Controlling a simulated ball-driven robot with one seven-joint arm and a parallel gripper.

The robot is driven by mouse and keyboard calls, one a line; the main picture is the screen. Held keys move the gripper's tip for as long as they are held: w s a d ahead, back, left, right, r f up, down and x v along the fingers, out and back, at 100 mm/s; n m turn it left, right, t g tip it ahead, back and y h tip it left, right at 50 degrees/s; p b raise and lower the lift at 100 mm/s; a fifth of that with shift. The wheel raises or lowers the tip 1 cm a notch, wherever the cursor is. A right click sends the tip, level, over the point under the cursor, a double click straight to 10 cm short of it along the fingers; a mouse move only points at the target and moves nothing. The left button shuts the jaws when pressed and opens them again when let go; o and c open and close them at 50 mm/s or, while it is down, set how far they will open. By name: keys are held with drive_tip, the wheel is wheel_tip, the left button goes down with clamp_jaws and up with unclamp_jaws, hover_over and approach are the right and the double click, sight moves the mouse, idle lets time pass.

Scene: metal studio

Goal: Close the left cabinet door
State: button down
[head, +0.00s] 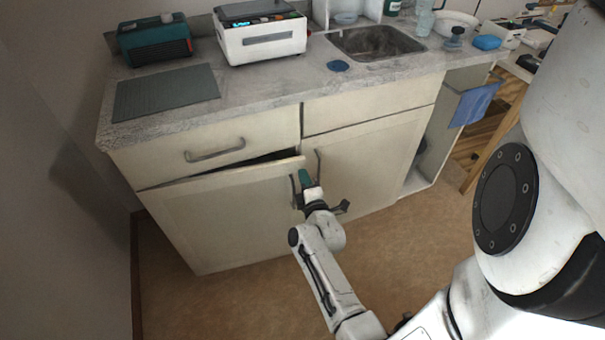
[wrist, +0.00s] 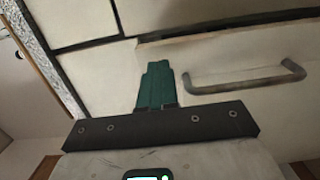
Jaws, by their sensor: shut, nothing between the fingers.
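The left cabinet door (head: 225,215) is a cream panel under the drawer. It stands slightly ajar, with a dark gap along its top right. Its grey handle (head: 294,190) is near its right edge. My gripper (head: 305,178), with teal fingers, is shut and empty at the door's upper right, just right of the handle. In the wrist view the shut fingers (wrist: 156,85) point at the door face (wrist: 215,110), beside the bar handle (wrist: 245,84). I cannot tell whether the fingertips touch the door.
The right cabinet door (head: 365,165), with its own handle, looks shut. The drawer (head: 210,145) above the left door is shut. The countertop (head: 270,80) holds a teal device (head: 155,42), a white machine (head: 262,38) and a sink (head: 375,42). The brown floor (head: 240,300) in front is clear.

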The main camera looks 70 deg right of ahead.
drive_tip(key=shift+x, duration=0.85)
drive_tip(key=shift+w+d, duration=0.1)
